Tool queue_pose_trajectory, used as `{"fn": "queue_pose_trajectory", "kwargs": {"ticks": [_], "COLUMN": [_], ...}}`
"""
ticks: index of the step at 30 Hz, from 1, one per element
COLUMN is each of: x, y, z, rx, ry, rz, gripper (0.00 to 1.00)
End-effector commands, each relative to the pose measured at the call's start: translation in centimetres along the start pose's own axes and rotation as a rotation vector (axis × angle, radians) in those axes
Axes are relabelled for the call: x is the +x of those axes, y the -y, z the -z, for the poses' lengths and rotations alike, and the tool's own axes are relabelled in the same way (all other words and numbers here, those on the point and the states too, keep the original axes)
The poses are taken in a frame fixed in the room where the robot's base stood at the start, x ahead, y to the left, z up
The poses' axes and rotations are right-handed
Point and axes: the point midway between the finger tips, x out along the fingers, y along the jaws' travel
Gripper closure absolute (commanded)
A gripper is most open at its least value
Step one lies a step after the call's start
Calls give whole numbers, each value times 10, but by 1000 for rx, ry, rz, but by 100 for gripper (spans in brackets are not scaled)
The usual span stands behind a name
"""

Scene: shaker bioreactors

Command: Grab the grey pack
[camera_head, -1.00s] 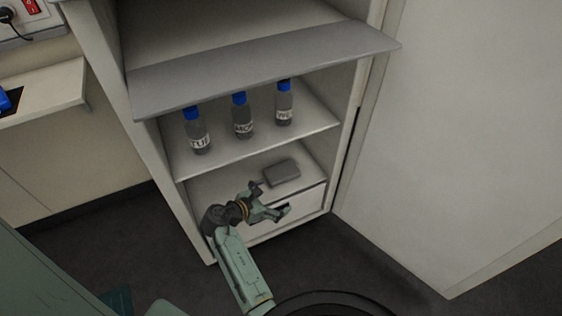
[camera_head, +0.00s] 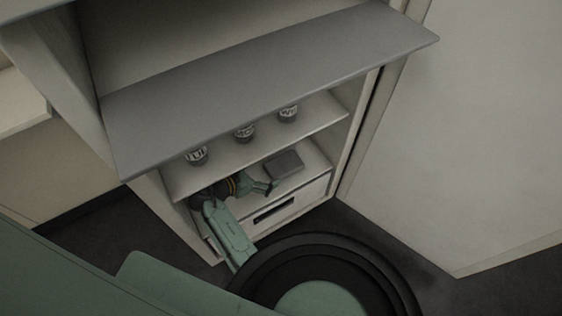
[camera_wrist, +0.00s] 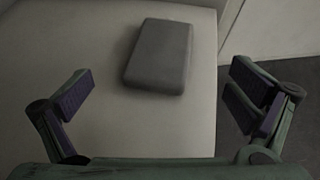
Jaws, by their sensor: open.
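The grey pack (camera_head: 285,164) is a flat block with rounded edges. It lies on the bottom shelf (camera_head: 312,176) of the cabinet, toward the right. In the wrist view the pack (camera_wrist: 158,56) lies ahead of my gripper, between the lines of its two fingers but beyond their tips. My gripper (camera_head: 268,189) is at the shelf's front, just left of the pack in the head view. In the wrist view my gripper (camera_wrist: 160,95) is open and empty, its fingers wide apart with purple pads. The pack is fully visible there and untouched.
Several bottles, one a bottle (camera_head: 244,132), stand on the shelf above, their tops hidden by a wide grey shelf (camera_head: 270,85). A drawer front (camera_head: 275,212) with a dark slot is below the pack. The cabinet's side wall and open door (camera_head: 470,130) bound the right.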

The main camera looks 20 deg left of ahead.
Motion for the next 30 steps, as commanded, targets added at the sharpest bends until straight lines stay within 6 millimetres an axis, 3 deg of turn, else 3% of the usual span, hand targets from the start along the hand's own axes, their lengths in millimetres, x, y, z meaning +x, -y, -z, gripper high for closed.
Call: {"fn": "queue_pose_trajectory", "kwargs": {"ticks": [4, 11, 21, 30], "x": [26, 45, 90, 93], "y": [1, 0, 0, 0], "z": [0, 0, 2, 3], "rx": [-1, 0, 0, 0], "ry": [-1, -1, 0, -1], "rz": [4, 1, 2, 0], "gripper": [0, 0, 0, 1]}}
